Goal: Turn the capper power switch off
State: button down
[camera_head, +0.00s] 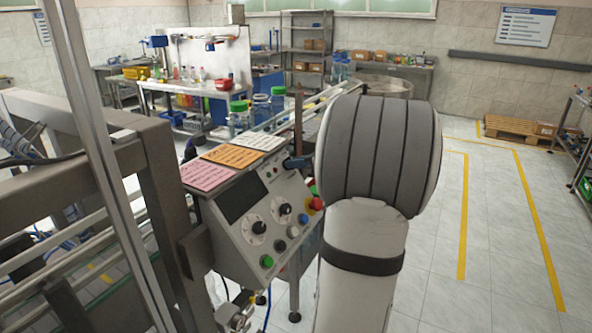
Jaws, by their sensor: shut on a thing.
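The control box (232,262) of the machine stands left of my arm, with a dark screen, two white dials with black knobs, and several coloured buttons on its sloped face. The near dial (258,227) and the far dial (284,208) are in clear view. A green button (267,261) sits low on the face. A red mushroom button (315,203) is at its right edge, beside my arm. I cannot tell which control is the capper power switch. My arm covers the area right of the box, and my gripper is hidden behind it.
Pink, orange and white note cards (243,155) lie along the top of the box. A metal frame (165,205) stands close on the left. Bottles with green lids (239,116) stand behind the box. The tiled floor (480,240) on the right is clear.

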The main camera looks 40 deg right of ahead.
jog(key=n+y+b, duration=0.1)
jog(key=n, duration=0.3)
jog(key=shift+f, duration=0.1)
jog(key=shift+n+g+y+b, duration=0.6)
jog(key=shift+n, duration=1.6)
jog(key=c, duration=1.6)
grip_release()
jog(key=shift+a, duration=0.1)
jog(key=shift+o, duration=0.6)
jog(key=shift+w, duration=0.1)
jog(key=v, duration=0.8)
